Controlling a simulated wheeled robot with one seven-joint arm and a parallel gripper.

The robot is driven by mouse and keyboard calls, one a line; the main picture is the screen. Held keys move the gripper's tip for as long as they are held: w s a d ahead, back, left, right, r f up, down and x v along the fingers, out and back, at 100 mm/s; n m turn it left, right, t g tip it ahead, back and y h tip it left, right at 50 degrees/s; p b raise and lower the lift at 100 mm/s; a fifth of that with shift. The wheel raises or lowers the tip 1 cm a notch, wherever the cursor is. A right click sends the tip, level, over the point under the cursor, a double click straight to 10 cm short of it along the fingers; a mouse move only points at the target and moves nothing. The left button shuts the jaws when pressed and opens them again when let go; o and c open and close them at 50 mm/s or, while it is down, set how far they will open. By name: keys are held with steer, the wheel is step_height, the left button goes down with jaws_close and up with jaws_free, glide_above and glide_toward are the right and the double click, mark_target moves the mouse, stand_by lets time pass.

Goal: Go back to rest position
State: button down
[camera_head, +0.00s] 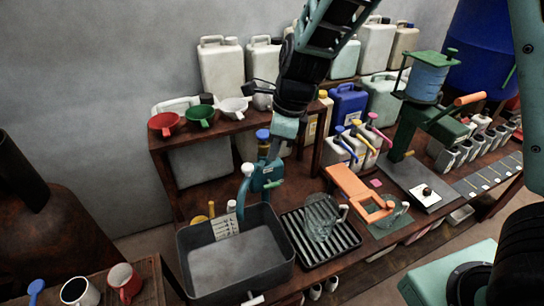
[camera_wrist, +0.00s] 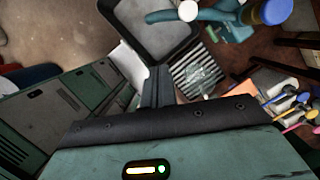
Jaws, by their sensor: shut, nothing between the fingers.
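My gripper (camera_head: 274,152) points downward above the back of the bench, close to the teal tap (camera_head: 266,176); I cannot tell whether they touch. In the wrist view the fingers of my gripper (camera_wrist: 156,86) are together and empty. The grey basin (camera_head: 282,268) stands in front of the tap, and it also shows at the top of the wrist view (camera_wrist: 128,35). A clear glass jug (camera_head: 320,217) stands on the black ribbed rack (camera_head: 345,250) to the right of the basin.
A raised shelf holds a red funnel (camera_head: 165,123), a green funnel (camera_head: 200,115) and a white funnel (camera_head: 234,107). Several canisters crowd the back. An orange-topped device (camera_head: 352,188) and a green press (camera_head: 436,122) stand right. Mugs (camera_head: 80,291) are at lower left.

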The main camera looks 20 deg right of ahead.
stand_by(0.4)
steer(key=s+f+n+b, duration=0.2)
steer(key=s+n+b, duration=0.2)
steer(key=s+n, duration=0.4)
steer(key=s+f+n+h+b, duration=0.1)
steer(key=s+f+n+b, duration=0.2)
steer(key=s+n+b, duration=0.2)
steer(key=s+f+n+g+h+b, duration=0.1)
steer(key=s+f+n+b, duration=0.2)
steer(key=s+n, duration=0.8)
steer(key=n+b, duration=0.1)
steer(key=n, duration=0.5)
steer(key=shift+a+f+b, duration=0.2)
steer(key=shift+b, duration=0.2)
